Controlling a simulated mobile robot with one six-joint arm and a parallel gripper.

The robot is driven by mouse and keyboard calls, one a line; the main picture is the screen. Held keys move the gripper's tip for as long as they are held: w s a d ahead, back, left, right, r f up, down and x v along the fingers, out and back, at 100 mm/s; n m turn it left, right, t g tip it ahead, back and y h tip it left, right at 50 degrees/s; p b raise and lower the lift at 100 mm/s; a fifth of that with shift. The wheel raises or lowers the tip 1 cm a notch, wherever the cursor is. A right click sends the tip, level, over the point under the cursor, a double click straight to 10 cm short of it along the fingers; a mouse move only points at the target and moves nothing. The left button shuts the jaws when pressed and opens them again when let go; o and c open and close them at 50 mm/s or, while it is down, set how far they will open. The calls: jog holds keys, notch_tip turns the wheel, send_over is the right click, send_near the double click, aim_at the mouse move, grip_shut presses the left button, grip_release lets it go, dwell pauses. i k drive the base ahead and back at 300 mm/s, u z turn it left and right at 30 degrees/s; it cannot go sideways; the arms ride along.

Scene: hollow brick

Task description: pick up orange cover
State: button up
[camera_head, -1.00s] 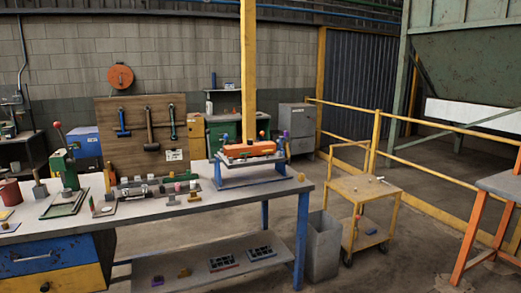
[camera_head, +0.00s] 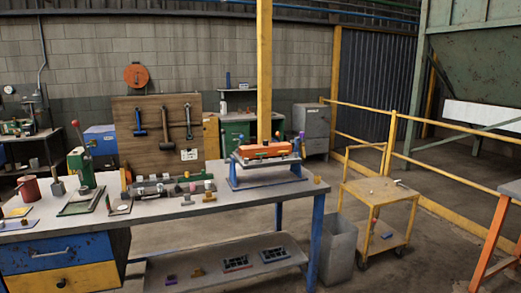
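The orange cover (camera_head: 264,151) lies flat on a raised grey stand (camera_head: 266,176) at the right part of the long workbench (camera_head: 185,208). Small green and dark pieces show on and around the cover. A few knobbed posts, blue, orange and purple, stand close to it. My gripper is not in view, and no part of my arm shows near the cover.
A row of small parts and a green lever press (camera_head: 80,166) stand on the bench left of the stand. A yellow cart (camera_head: 380,190) and a grey bin (camera_head: 338,248) are right of the bench. A yellow railing (camera_head: 450,195) runs behind.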

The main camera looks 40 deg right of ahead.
aim_at(249, 151)
jog(key=i, duration=0.95)
jog(key=z, duration=0.05)
